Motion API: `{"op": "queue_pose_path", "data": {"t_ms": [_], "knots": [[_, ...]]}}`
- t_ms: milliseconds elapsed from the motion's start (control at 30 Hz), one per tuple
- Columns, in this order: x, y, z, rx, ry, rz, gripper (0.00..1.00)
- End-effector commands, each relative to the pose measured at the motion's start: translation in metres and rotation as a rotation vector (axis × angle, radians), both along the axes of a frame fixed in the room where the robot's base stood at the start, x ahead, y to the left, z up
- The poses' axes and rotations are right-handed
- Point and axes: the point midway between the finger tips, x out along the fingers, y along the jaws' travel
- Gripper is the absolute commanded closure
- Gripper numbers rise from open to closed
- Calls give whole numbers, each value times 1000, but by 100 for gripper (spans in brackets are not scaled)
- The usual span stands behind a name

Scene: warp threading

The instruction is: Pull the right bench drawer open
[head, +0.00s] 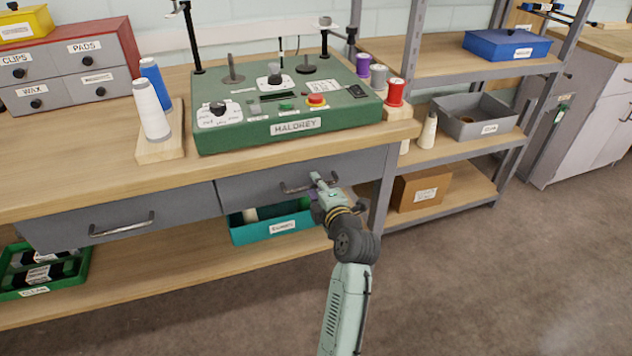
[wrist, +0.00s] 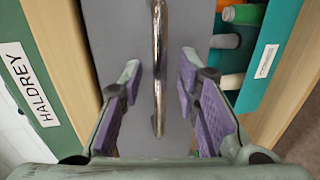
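The right bench drawer (head: 350,172) is a grey front under the wooden bench top, with a metal bar handle (head: 292,188). Its front looks flush under the bench. My gripper (head: 324,186) is at the right part of the handle in the head view and hides some of it. In the wrist view the handle (wrist: 158,40) runs upright between the two purple-padded fingers of my gripper (wrist: 159,78). The fingers are apart, with a gap on each side of the bar. The grey drawer front (wrist: 190,25) lies behind them.
A left drawer (head: 70,228) has its own handle. A teal bin (head: 280,230) stands below the right drawer. A bench leg (head: 381,190) and a shelf rack (head: 450,150) are at the right. A green machine (head: 240,135) and thread spools stand on the bench. The floor in front is clear.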

Motion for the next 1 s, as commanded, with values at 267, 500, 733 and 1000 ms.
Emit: {"op": "queue_pose_path", "data": {"t_ms": [267,500,733,1000], "knots": [[8,3,-1,0,-1,0,70],[8,3,-2,0,-1,0,78],[8,3,-2,0,-1,0,93],[8,3,-2,0,-1,0,100]]}}
